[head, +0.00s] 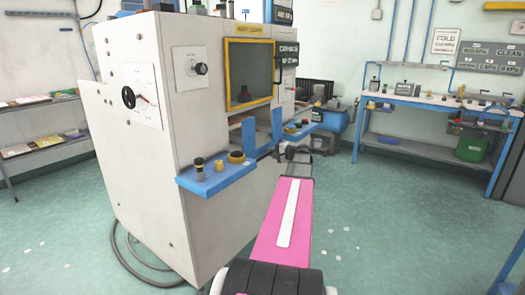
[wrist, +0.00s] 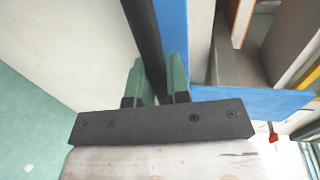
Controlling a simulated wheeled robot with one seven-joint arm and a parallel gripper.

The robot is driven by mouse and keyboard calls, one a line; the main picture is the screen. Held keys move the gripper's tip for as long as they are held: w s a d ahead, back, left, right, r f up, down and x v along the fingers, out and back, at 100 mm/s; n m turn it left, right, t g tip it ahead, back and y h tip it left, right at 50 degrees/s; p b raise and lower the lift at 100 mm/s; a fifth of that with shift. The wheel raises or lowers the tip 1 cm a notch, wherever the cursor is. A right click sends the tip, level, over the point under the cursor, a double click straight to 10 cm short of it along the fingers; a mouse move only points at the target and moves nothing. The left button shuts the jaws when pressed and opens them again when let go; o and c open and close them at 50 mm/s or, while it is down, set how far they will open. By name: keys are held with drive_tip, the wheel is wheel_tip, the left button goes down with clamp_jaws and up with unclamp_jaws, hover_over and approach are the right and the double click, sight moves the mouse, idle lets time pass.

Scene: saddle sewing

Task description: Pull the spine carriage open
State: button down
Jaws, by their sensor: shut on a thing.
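A blue U-shaped frame with blue ledges (head: 262,140) projects from the front of the white machine; it looks like the spine carriage, though I cannot be sure. In the wrist view, a blue panel (wrist: 172,35) stands just right of a long dark bar (wrist: 143,28), which looks like a handle. My gripper (wrist: 159,80) has its green fingers on either side of this bar and is shut on it. In the head view, my gripper (head: 292,152) is at the end of my pink arm, by the right side of the blue frame. The bar is hard to make out there.
The machine's white body (head: 185,120) has a yellow-framed window (head: 248,70) above the blue frame. Knobs (head: 220,163) stand on the left ledge. A blue workbench (head: 435,100) with tools is at the back right.

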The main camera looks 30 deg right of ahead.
drive_tip(key=f+v, duration=0.2)
drive_tip(key=v, duration=0.8)
drive_tip(key=f+v, duration=0.1)
drive_tip(key=v, duration=0.9)
drive_tip(key=shift+s+f, duration=0.4)
drive_tip(key=shift+s, duration=0.1)
drive_tip(key=shift+d, duration=0.1)
drive_tip(key=c, duration=1.1)
unclamp_jaws()
drive_tip(key=v, duration=1)
drive_tip(key=shift+s, duration=0.35)
drive_tip(key=shift+d+r, duration=0.1)
